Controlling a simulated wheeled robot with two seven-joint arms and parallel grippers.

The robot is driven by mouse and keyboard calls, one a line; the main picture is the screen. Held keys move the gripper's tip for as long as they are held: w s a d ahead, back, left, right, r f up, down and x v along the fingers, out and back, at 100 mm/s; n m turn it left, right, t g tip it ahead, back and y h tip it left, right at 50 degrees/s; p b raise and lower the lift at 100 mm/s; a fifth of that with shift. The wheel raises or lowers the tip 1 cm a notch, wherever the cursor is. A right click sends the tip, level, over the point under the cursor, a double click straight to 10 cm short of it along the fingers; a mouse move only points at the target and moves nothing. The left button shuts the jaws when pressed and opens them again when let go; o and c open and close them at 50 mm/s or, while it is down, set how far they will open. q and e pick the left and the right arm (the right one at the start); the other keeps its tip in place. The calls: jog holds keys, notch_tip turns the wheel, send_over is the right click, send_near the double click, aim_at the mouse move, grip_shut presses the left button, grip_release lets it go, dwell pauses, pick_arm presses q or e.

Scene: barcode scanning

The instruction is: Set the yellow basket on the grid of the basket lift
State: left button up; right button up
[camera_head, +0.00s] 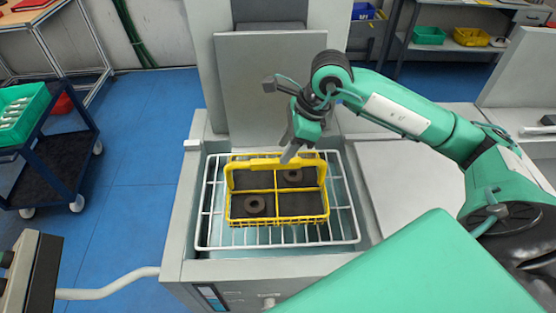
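The yellow basket (276,222) is over the middle of the white wire grid (205,225) of the basket lift (178,240). It looks level, and grid bars show all around it. I cannot tell whether it rests on the grid or hangs just above it. It has four dark compartments; one dark ring (255,206) lies front left, another (293,176) back right. My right gripper (290,154) points down at the basket's raised yellow handle (255,163) at the back. Its fingertips overlap the handle, so their grip is unclear. My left gripper is out of view.
A grey panel (265,85) stands behind the grid. A pale flat surface (400,185) right of the lift is bare. A dark blue cart (55,170) with a green crate (20,112) stands at the left. Blue floor between cart and lift is clear.

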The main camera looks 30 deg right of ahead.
jog(key=v, duration=0.5)
jog(key=shift+r+b, duration=0.15)
jog(key=shift+b, duration=0.2)
